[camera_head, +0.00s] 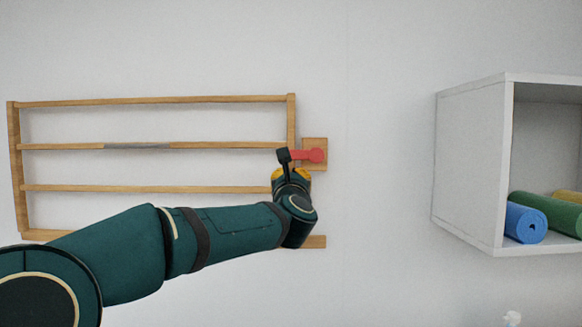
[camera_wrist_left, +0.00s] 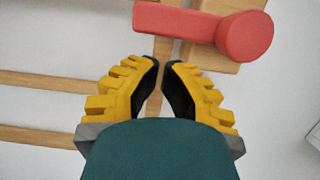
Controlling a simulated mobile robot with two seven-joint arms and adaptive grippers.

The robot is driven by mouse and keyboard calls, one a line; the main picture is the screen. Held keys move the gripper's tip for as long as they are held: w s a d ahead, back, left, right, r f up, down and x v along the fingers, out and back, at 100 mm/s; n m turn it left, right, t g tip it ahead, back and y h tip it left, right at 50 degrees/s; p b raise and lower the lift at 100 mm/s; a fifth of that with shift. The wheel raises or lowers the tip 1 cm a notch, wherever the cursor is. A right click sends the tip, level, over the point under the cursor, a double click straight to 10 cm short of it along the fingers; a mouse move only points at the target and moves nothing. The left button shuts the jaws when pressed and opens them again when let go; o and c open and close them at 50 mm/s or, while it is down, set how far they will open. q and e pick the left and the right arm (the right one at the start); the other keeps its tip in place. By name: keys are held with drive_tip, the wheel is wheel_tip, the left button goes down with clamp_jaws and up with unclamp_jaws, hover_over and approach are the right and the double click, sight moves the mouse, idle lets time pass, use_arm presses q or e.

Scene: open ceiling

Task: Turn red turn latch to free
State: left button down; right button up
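The red turn latch (camera_head: 315,155) sits on a small wooden block (camera_head: 321,142) on the wall, at the right edge of a wooden rack. Its round end is at the right and its bar points left, about level, across the rack's right post. In the left wrist view the latch (camera_wrist_left: 205,26) lies at the top, beyond the fingertips. My left gripper (camera_head: 284,160) is just below and left of the latch in the head view. In the wrist view its fingers (camera_wrist_left: 160,64) are a narrow gap apart with nothing between them. My right gripper is out of view.
The wooden rack (camera_head: 160,188) has several horizontal rails on the white wall, with a grey strip (camera_head: 137,146) on one. A white wall cubby (camera_head: 468,160) at the right holds rolled mats, blue (camera_head: 525,222) and green (camera_head: 550,213) among them. The wall between is bare.

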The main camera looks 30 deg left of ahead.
use_arm(q)
drive_tip(key=shift+r, duration=0.55)
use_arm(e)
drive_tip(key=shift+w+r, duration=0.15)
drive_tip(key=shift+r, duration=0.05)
